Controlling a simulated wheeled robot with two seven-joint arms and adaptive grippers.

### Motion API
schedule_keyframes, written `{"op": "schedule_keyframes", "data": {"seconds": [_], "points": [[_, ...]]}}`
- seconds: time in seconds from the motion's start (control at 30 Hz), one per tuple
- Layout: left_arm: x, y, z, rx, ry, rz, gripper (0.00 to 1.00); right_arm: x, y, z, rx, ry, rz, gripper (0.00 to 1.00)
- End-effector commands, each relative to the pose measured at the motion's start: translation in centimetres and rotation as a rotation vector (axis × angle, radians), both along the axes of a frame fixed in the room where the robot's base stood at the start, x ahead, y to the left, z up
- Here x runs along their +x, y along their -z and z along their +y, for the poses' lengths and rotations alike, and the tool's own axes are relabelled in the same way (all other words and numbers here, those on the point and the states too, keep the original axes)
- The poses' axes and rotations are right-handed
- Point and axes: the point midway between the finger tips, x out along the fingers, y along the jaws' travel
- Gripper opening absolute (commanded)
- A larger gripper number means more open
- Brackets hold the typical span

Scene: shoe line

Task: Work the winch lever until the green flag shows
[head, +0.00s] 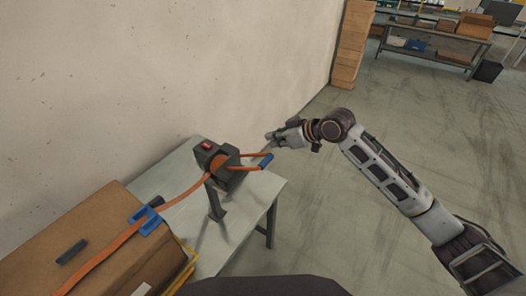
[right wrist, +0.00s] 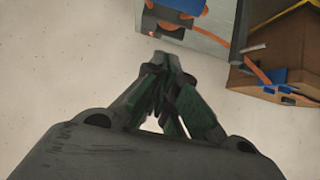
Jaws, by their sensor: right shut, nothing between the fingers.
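The winch (head: 232,170) is a dark grey box on a post on the grey table. A red patch (head: 206,145) shows on its top; no green shows on it. Its orange lever (head: 250,155) points to the right and ends in a blue grip (head: 266,161). My right gripper (head: 270,138) is shut and empty, just beyond the blue grip and seemingly apart from it. In the right wrist view its fingertips (right wrist: 162,62) meet, with part of the winch at the top edge. My left gripper is not in view.
An orange strap (head: 185,193) runs from the winch through a blue corner piece (head: 148,219) over a brown carton (head: 85,245). A pale wall (head: 150,70) stands behind the table (head: 240,215).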

Motion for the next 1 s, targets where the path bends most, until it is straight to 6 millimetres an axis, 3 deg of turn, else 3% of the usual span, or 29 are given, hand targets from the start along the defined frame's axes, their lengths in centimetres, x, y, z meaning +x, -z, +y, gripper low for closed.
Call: {"op": "schedule_keyframes", "data": {"seconds": [0.37, 1.0], "points": [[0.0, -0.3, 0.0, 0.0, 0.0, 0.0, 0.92, 0.6, 0.7, 0.9, 0.001, -0.001, 0.002, 0.0], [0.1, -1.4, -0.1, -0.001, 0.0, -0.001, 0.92, 3.8, 4.7, 5.2, 0.002, 0.0, 0.001, 0.0]]}}
